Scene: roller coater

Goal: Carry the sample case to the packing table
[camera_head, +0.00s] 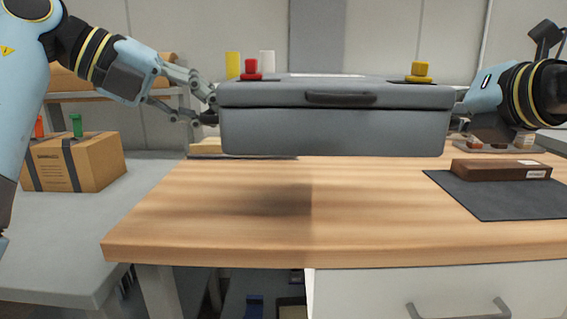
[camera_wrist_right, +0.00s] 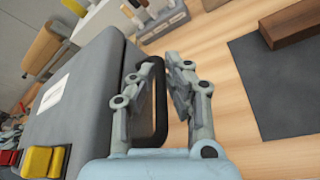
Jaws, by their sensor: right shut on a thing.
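The sample case (camera_head: 335,130) is a closed grey box with a dark front handle. It is level above the wooden-topped table (camera_head: 250,245), with a shadow beneath it. My left gripper (camera_head: 208,108) is at the case's left end, its fingers reaching a dark part there; its grip is unclear. My right gripper (camera_wrist_right: 158,95) is shut on the case's black end handle (camera_wrist_right: 158,110), with a finger on each side. The case's grey lid (camera_wrist_right: 75,105) also shows in the right wrist view. In the head view the case hides the right fingertips.
A dark mat (camera_head: 500,200) with a brown block (camera_head: 500,170) lies on the table's right. A taped carton (camera_head: 75,162) stands on a grey surface (camera_head: 95,230) at left. Small items in a tray (camera_head: 495,147) sit behind. The table's front middle is clear.

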